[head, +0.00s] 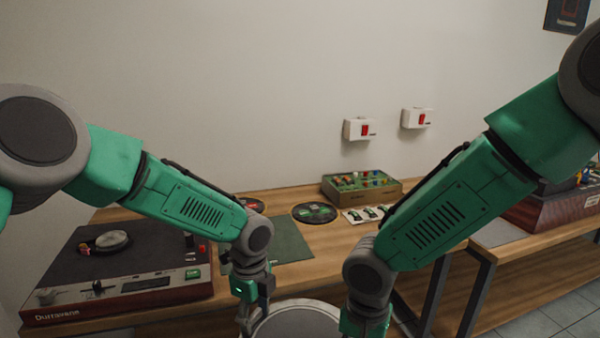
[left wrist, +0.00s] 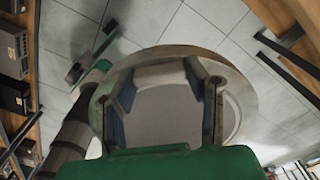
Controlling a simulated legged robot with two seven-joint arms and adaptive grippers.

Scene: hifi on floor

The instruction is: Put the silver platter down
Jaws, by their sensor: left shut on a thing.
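The silver platter (head: 298,326) is a round grey disc at the bottom edge of the head view, partly cut off, between my two wrists. In the left wrist view the platter (left wrist: 170,115) fills the middle, with tiled floor beyond its rim. My left gripper (head: 246,318) is at its left side in the head view. In the left wrist view my left gripper (left wrist: 165,88) is shut on the platter. My right wrist is at the platter's right side in the head view; its fingertips are hidden below the frame. A turntable (head: 150,262) with a small silver hub stands at the left.
A wooden bench (head: 320,262) runs along the wall. On it are a dark green mat (head: 285,240), a black record (head: 314,212), small cards (head: 365,214) and a green control box (head: 362,188). Another red-brown deck (head: 560,208) stands at right.

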